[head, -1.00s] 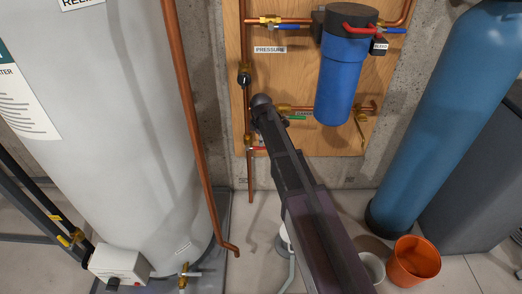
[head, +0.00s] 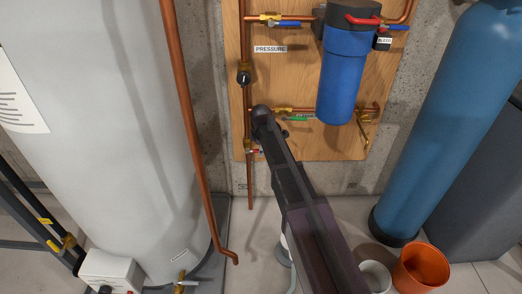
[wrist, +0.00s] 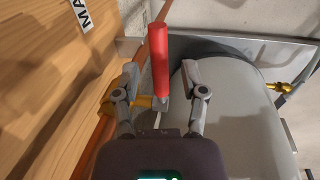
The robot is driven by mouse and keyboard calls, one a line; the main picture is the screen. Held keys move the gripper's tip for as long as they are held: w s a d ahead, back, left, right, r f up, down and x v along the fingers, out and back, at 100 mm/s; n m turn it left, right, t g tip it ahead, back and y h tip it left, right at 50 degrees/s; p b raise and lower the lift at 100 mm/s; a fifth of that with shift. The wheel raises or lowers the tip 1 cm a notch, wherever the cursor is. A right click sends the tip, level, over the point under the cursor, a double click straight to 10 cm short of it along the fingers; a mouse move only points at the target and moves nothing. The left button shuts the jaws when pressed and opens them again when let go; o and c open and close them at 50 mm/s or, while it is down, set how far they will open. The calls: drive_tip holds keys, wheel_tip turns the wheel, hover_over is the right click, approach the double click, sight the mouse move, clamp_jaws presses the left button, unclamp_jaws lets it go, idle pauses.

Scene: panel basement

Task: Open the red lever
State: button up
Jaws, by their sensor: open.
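The red lever (wrist: 160,62) stands out in the wrist view as a long red handle on a brass valve (wrist: 140,101). My gripper (wrist: 161,72) is open, with one finger on each side of the handle's lower part. Contact with the fingers cannot be made out. In the head view, my arm covers most of this spot; only a small red bit (head: 262,152) shows beside the pipe.
A wooden board (head: 290,75) carries copper pipes, a blue filter (head: 341,80) with a red handle (head: 362,20) on top, and a green-handled valve (head: 298,118). A grey tank (head: 110,130) stands left. A blue cylinder (head: 450,110) and orange bucket (head: 420,268) stand right.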

clamp_jaws()
drive_tip(key=shift+d+r, duration=0.1)
drive_tip(key=shift+d, duration=0.15)
